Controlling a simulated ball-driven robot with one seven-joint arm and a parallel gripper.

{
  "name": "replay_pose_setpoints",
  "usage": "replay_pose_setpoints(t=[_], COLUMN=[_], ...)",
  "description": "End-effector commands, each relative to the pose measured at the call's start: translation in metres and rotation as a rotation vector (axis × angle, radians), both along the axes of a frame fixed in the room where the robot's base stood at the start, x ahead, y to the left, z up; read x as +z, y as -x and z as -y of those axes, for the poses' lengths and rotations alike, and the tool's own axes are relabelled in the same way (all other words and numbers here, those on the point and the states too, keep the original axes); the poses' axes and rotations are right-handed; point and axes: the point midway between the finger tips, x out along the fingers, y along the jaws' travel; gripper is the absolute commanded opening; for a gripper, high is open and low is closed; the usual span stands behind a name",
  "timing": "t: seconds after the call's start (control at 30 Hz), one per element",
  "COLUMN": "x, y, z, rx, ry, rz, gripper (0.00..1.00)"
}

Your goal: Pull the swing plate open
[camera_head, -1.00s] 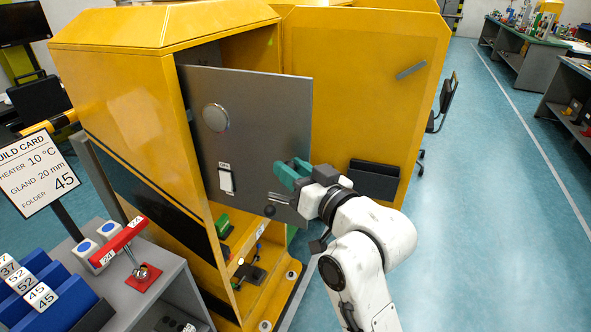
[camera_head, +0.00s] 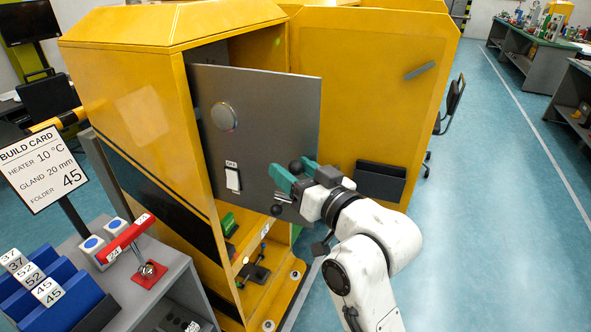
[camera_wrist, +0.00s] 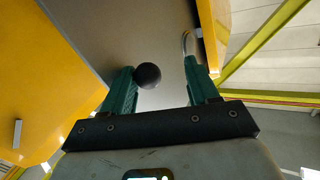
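The swing plate (camera_head: 258,130) is a grey panel standing out at an angle from the yellow cabinet. It carries a round disc (camera_head: 224,116) and a white switch (camera_head: 233,179) with a small label. A black ball (camera_head: 295,167) shows by my gripper and another black ball (camera_head: 276,210) lower down. My gripper (camera_head: 284,178) has green fingers and is at the plate's lower right part. In the wrist view the fingers are apart, with a black ball knob (camera_wrist: 147,75) close to the left finger; contact cannot be told. The plate's grey face (camera_wrist: 130,30) lies beyond.
The open yellow door (camera_head: 365,100) stands right of the plate, with a dark pocket (camera_head: 379,181) on it. A grey bench with a red-handled lever (camera_head: 130,236) and blue racks (camera_head: 50,292) is at lower left. Clear blue floor (camera_head: 480,220) lies to the right.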

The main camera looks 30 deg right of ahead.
Motion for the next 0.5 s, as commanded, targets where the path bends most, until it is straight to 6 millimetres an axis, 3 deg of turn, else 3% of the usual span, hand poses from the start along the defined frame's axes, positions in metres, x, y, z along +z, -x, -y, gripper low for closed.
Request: replay_pose_setpoints(t=[0.17, 0.4, 0.5], x=[-0.006, -0.004, 0.004], y=[0.028, 0.081, 0.086], z=[0.003, 0.012, 0.012], rx=[0.001, -0.004, -0.002], ry=[-0.001, 0.001, 0.001], rz=[-0.006, -0.003, -0.007], gripper=[0.56, 0.56, 0.56])
